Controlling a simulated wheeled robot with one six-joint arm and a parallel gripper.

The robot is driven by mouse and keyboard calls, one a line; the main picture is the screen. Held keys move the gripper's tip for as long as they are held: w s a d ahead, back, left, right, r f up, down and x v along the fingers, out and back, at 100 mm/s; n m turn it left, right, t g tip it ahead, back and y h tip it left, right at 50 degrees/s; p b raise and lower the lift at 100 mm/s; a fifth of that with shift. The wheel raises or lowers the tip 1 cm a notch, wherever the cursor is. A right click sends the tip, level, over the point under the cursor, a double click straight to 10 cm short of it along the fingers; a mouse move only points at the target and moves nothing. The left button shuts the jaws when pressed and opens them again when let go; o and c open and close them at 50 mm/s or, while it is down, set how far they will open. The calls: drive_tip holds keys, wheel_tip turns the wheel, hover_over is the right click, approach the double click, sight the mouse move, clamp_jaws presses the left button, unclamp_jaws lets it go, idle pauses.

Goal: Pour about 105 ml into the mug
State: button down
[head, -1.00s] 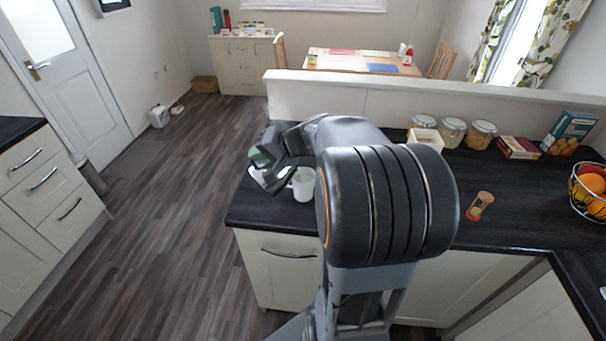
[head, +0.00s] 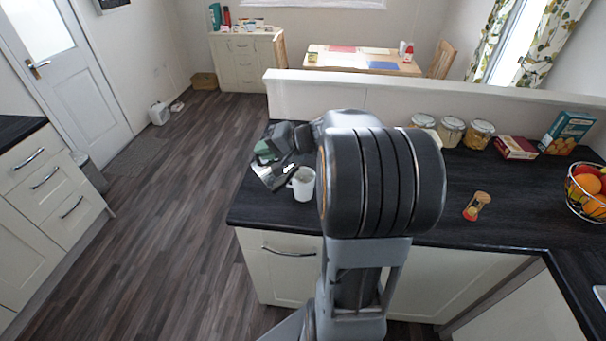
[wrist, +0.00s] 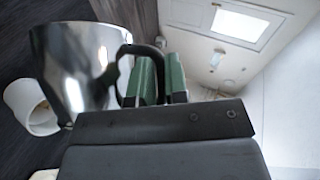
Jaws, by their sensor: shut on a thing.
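A shiny metal jug (wrist: 75,60) with a dark handle (wrist: 152,52) fills the left of the wrist view. My gripper (wrist: 160,80) is shut on this handle with its green pads. In the head view my gripper (head: 268,152) is over the counter's left end, with the jug (head: 271,178) below it, partly hidden. The jug looks tilted; how far I cannot tell. The white mug (head: 302,184) stands upright on the counter just right of the jug, near my arm. It also shows in the wrist view (wrist: 28,103), beside the jug. No liquid is visible.
The dark counter (head: 400,215) holds an hourglass-like timer (head: 477,206), several lidded jars (head: 450,131), boxes (head: 568,132) and a fruit basket (head: 588,190) to the right. A low white wall (head: 400,97) runs behind. The counter's left edge drops to open floor.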

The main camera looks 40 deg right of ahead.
sight(259, 171)
drive_tip(key=shift+d+r+p, duration=0.3)
drive_tip(key=shift+r+p, duration=0.05)
drive_tip(key=shift+d, duration=0.1)
drive_tip(key=shift+d+r+y, duration=0.1)
drive_tip(key=shift+d+y, duration=0.3)
drive_tip(key=shift+d, duration=0.1)
drive_tip(key=a+f+h+b, duration=0.1)
drive_tip(key=a+f+b, duration=0.1)
drive_tip(key=a+f+n+h+b, duration=0.1)
drive_tip(key=a+b, duration=0.1)
drive_tip(key=b, duration=0.1)
drive_tip(key=shift+a+f+g, duration=0.3)
drive_tip(key=shift+f, duration=0.1)
drive_tip(key=a+f+n+h+b, duration=0.2)
drive_tip(key=a+f+h, duration=0.2)
drive_tip(key=f, duration=0.1)
drive_tip(key=shift+w+g, duration=0.15)
drive_tip(key=shift+g, duration=0.15)
